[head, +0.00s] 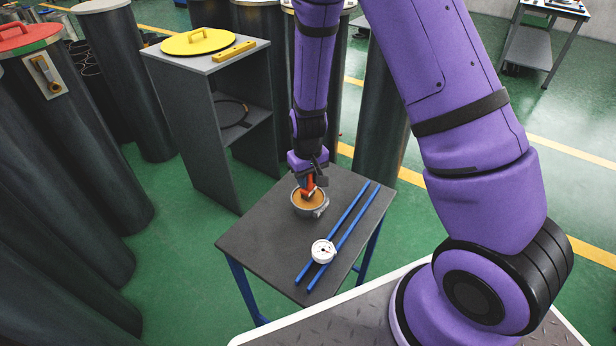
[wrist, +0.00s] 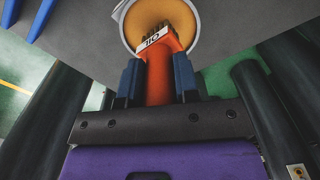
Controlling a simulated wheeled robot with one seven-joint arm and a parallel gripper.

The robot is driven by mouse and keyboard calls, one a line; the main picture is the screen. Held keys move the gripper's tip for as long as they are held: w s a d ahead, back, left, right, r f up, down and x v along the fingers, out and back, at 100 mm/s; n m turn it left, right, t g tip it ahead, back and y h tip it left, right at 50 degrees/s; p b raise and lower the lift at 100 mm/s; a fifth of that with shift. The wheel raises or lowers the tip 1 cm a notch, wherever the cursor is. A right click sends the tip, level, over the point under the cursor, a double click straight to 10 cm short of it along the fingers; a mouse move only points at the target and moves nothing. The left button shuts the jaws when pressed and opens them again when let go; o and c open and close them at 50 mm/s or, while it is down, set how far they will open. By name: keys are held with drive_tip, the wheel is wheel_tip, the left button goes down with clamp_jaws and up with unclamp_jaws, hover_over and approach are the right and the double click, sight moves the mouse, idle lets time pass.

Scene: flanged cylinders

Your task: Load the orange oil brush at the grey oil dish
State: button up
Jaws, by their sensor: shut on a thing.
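The orange oil brush (wrist: 159,80) is held between the two fingers of my gripper (wrist: 160,82) in the wrist view. Its head carries a white label reading "OIL" and points toward the grey oil dish (wrist: 122,12). The dish holds amber oil (wrist: 190,14). In the head view the dish (head: 322,211) stands on the small dark table, and my gripper (head: 309,183) is over it, shut on the orange brush (head: 308,190). The brush head overlaps the oil in both views; I cannot tell whether the bristles touch it.
A grey shelf unit (head: 186,100) with a yellow lid (head: 198,41) stands behind left. Tall dark cylinders (head: 60,170) stand at left. The table's front left is clear.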

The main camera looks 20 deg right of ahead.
drive_tip(key=shift+f, duration=0.5)
idle(1.8)
drive_tip(key=shift+r, duration=0.1)
drive_tip(key=shift+r, duration=3.45)
